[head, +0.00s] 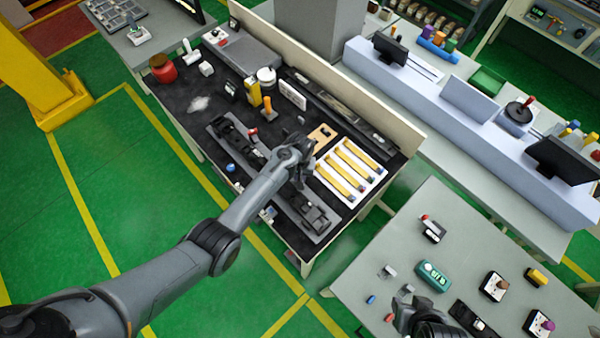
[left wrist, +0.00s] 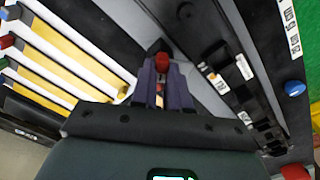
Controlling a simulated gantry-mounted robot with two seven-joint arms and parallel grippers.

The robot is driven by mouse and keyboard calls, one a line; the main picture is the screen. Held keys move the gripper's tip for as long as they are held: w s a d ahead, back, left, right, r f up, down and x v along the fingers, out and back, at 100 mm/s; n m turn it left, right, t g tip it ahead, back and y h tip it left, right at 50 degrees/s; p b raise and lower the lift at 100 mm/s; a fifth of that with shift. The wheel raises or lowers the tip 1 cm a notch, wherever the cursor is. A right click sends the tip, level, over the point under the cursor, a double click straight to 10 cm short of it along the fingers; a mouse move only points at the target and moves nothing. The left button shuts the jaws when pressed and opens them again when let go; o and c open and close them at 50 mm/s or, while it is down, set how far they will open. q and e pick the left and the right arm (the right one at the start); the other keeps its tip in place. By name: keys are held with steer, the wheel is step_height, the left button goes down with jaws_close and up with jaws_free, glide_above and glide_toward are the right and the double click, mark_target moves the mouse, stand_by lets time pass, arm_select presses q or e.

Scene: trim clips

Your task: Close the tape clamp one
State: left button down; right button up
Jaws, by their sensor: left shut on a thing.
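My left gripper (head: 300,172) is over the black bench, beside a long dark trim piece with clips (head: 312,212). In the left wrist view its fingers (left wrist: 161,80) are closed around a small red-tipped part (left wrist: 162,62), which looks like a clamp handle. The clamp body below it is mostly hidden by my fingers. The trim piece (left wrist: 222,72) runs along the right of that view. Another red-tipped lever (head: 254,132) stands farther left on the bench in the head view. My right gripper (head: 404,297) is at the bottom of the head view; its jaws are unclear.
A white tray with yellow strips (head: 350,170) lies right of my left gripper, and also in the left wrist view (left wrist: 60,62). A blue knob (left wrist: 295,88) sits beside the trim. Near my right gripper, a grey table (head: 460,220) holds a green device (head: 433,275) and several small parts.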

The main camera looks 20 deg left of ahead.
arm_select(q)
steer(key=n+p, duration=0.1)
steer(key=n, duration=0.1)
steer(key=shift+r+n, duration=0.15)
steer(key=shift+n, duration=0.25)
steer(key=n, duration=0.2)
steer(key=shift+n, duration=0.4)
steer(key=n, duration=0.3)
steer(key=shift+n+p, duration=0.3)
steer(key=shift+n, duration=0.7)
steer(key=c, duration=1.1)
jaws_free()
step_height(320, 180, up, 11)
steer(key=shift+f+p, duration=0.2)
steer(key=shift+p, duration=1)
